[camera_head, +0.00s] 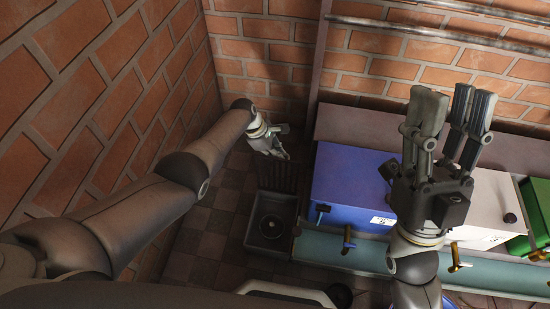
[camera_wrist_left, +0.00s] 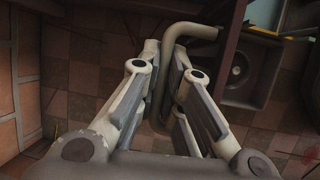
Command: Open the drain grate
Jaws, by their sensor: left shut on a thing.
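The drain grate (camera_head: 276,178) is a dark slatted panel that appears raised at the far side of the grey drain basin (camera_head: 250,233). The basin lies uncovered, with a round drain hole in its floor. In the left wrist view the grate (camera_wrist_left: 225,45) looks nearly edge-on, beside the basin (camera_wrist_left: 262,88). My left gripper (camera_head: 281,150) is just beyond the grate. In the left wrist view its fingers (camera_wrist_left: 170,75) are closed around the grate's bent bar handle (camera_wrist_left: 192,32). My right gripper (camera_head: 449,108) is open and empty, pointing up above the boxes.
A blue box (camera_head: 346,180), a white box (camera_head: 492,207) and a green box (camera_head: 537,212) stand right of the basin. Brass taps (camera_head: 348,239) stick out over a teal trough (camera_head: 375,258). Brick walls (camera_head: 95,95) close in the left and back. Tiled floor (camera_head: 207,241) is free left of the basin.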

